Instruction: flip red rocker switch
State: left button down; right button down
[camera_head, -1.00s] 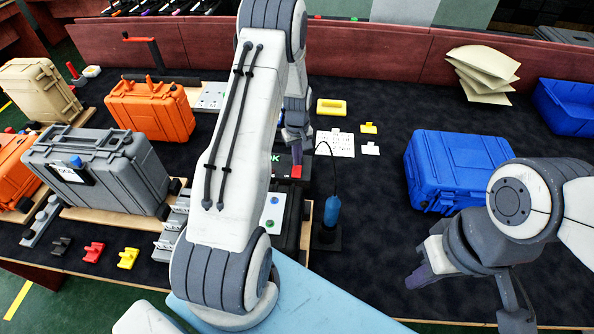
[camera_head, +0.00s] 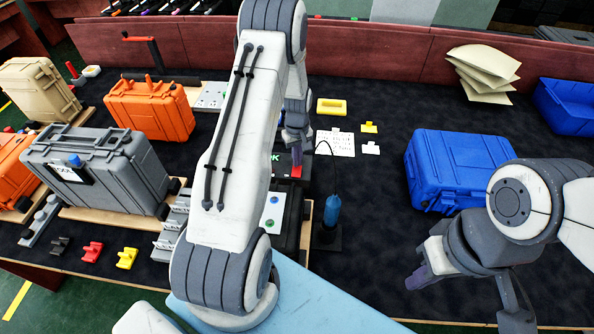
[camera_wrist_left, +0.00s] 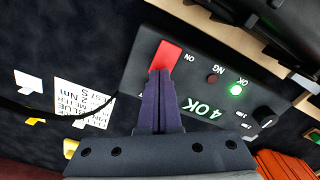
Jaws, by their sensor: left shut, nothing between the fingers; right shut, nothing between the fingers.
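The red rocker switch (camera_wrist_left: 168,58) sits on a black control box (camera_wrist_left: 205,75) in the left wrist view. The box bears the labels ON, NG, OK and "4 OK", and its green OK lamp (camera_wrist_left: 236,90) is lit. The red switch also shows in the head view (camera_head: 296,171), just below my left gripper (camera_head: 296,150). My left gripper's fingers (camera_wrist_left: 160,78) are shut, and their tips are at the near edge of the switch; I cannot tell if they touch it. My right gripper (camera_head: 418,277) is shut and empty at the lower right, away from the box.
A blue case (camera_head: 455,170) stands at right, and a blue screwdriver (camera_head: 331,210) stands beside the box. Grey (camera_head: 110,170) and orange (camera_head: 150,108) cases stand at left. A white printed sheet (camera_head: 335,143) lies behind. The dark mat is clear between the screwdriver and blue case.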

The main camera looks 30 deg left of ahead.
pick_arm(q)
jog(key=shift+f+b, duration=0.3)
jog(key=shift+f, duration=0.2)
jog(key=shift+r, duration=0.15)
jog(key=shift+r+p, duration=2.6)
jog(key=shift+r, duration=0.8)
